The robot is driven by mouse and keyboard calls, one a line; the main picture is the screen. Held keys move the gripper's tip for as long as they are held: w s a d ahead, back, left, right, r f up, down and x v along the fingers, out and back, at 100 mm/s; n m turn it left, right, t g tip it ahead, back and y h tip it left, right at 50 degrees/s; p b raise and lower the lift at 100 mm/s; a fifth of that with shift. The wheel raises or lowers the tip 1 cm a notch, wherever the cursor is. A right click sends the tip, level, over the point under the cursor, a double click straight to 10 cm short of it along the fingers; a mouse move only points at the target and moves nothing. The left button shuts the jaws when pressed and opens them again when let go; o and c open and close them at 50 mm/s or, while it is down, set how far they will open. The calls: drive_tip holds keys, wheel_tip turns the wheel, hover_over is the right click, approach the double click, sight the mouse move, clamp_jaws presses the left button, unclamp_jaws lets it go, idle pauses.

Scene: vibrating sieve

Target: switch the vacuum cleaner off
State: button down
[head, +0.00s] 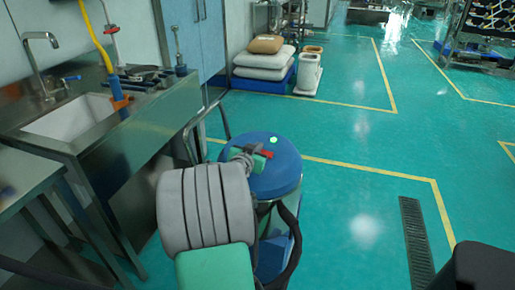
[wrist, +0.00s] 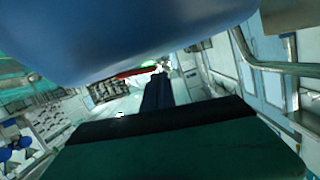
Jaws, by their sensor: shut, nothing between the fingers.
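The vacuum cleaner (head: 283,180) is a blue drum with a domed lid, standing on the floor in the middle of the head view. A red switch (head: 266,153) and a lit green round lamp (head: 273,140) show on its lid. My gripper (wrist: 157,92) is shut and empty, close to the lid by the red switch. In the wrist view the blue lid (wrist: 120,35) fills the top, with the red switch (wrist: 135,72) just beyond the fingers. Whether the fingers touch the switch I cannot tell. My arm hides the drum's left side.
A steel sink bench (head: 150,110) with tools stands at the left. Blue cabinets (head: 190,40) are behind it. Sacks on a blue pallet (head: 262,82) stand farther back. A floor drain grate (head: 415,240) lies at the right. The green floor right of the cleaner is clear.

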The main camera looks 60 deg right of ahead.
drive_tip(key=shift+w+f+n+b, duration=0.2)
drive_tip(key=shift+f+n+b, duration=0.3)
drive_tip(key=shift+f+b, duration=0.4)
drive_tip(key=shift+r+g+p, duration=0.3)
drive_tip(key=shift+r+p, duration=0.05)
drive_tip(key=shift+r, duration=0.35)
drive_tip(key=r, duration=0.1)
drive_tip(key=a+r+p, duration=0.1)
drive_tip(key=r, duration=0.2)
drive_tip(key=shift+w+a, duration=0.2)
drive_tip(key=shift+w, duration=0.15)
drive_tip(key=w+v, duration=0.1)
drive_tip(key=v, duration=0.7)
drive_tip(key=shift+s+a, duration=0.35)
drive_tip(key=shift+s, duration=0.15)
